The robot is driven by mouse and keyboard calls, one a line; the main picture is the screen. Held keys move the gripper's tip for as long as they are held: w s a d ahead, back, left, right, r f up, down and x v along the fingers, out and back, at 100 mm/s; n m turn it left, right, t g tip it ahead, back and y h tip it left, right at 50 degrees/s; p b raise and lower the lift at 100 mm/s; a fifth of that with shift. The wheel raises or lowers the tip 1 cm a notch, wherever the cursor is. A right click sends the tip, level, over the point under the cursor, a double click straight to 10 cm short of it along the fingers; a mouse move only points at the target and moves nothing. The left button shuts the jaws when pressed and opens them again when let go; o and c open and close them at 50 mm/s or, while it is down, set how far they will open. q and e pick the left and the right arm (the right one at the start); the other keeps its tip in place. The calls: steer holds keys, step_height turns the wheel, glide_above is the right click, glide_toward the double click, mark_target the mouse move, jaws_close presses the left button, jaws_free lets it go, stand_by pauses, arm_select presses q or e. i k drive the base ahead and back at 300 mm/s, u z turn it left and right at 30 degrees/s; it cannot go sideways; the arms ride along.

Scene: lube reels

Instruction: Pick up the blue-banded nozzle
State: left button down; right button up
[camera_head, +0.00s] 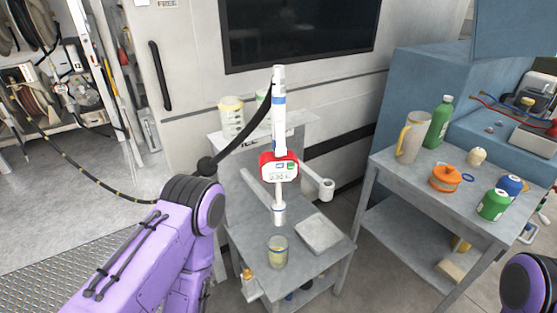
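The blue-banded nozzle (280,112) is a long white and grey tool standing upright above the small grey table near the middle of the view. A blue band rings its upper part, and a red and white meter body (278,167) sits around its middle. A black hose runs from its upper part down left to a black ball, which shows just above my purple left arm. I cannot tell how the nozzle is supported. My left arm shows only purple and black links at the lower left; its gripper is not visible. Only a joint of my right arm shows at the lower right edge.
The small table (243,213) holds a clear jar (278,251) and a grey pad (319,234). A right-hand table (394,174) carries a beige jug (411,137), a green bottle (439,122), an orange item (445,178) and green and blue containers. A white panel stands behind.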

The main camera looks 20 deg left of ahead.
mark_target(280, 174)
steer(key=u, duration=0.55)
steer(key=k, duration=1.3)
steer(key=i, duration=0.5)
steer(key=z, duration=0.75)
steer(key=i, duration=0.95)
steer(key=u, duration=0.7)
steer(key=i, duration=0.5)
steer(key=u, duration=0.5)
